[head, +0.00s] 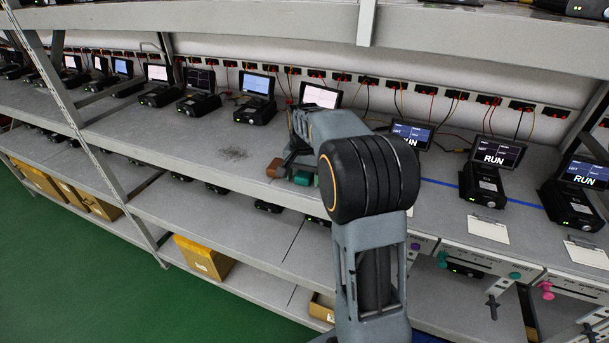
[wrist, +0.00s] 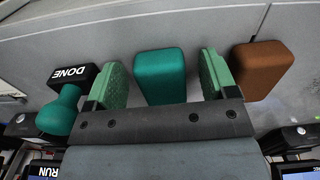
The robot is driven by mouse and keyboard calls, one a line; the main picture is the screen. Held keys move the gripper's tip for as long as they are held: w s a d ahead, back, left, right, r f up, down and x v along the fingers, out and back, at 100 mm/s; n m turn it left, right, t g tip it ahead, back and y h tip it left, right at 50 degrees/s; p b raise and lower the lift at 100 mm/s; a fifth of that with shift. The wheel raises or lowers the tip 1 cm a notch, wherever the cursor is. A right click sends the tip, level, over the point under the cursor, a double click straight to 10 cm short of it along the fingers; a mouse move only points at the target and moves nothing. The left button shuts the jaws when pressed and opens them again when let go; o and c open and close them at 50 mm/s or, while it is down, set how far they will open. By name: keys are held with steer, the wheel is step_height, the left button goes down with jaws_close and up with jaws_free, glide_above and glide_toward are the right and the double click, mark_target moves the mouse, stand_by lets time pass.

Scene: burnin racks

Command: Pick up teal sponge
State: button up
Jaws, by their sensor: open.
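The teal sponge (wrist: 160,76) is a rounded block on the grey shelf. My gripper is open. In the head view a bit of teal sponge (head: 303,178) shows beside my gripper, near the shelf's front edge; my arm hides much of this area.
A brown block (wrist: 262,68) stands close outside the right finger. A black DONE stamp (wrist: 74,77) with a teal handle is close outside the left finger. Several devices with screens (head: 257,85) line the shelf's back.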

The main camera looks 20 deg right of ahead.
mark_target(303, 174)
steer(key=c, duration=1)
steer(key=shift+r, duration=0.1)
step_height(303, 174, up, 10)
steer(key=shift+f+b, duration=0.1)
steer(key=shift+b, duration=0.3)
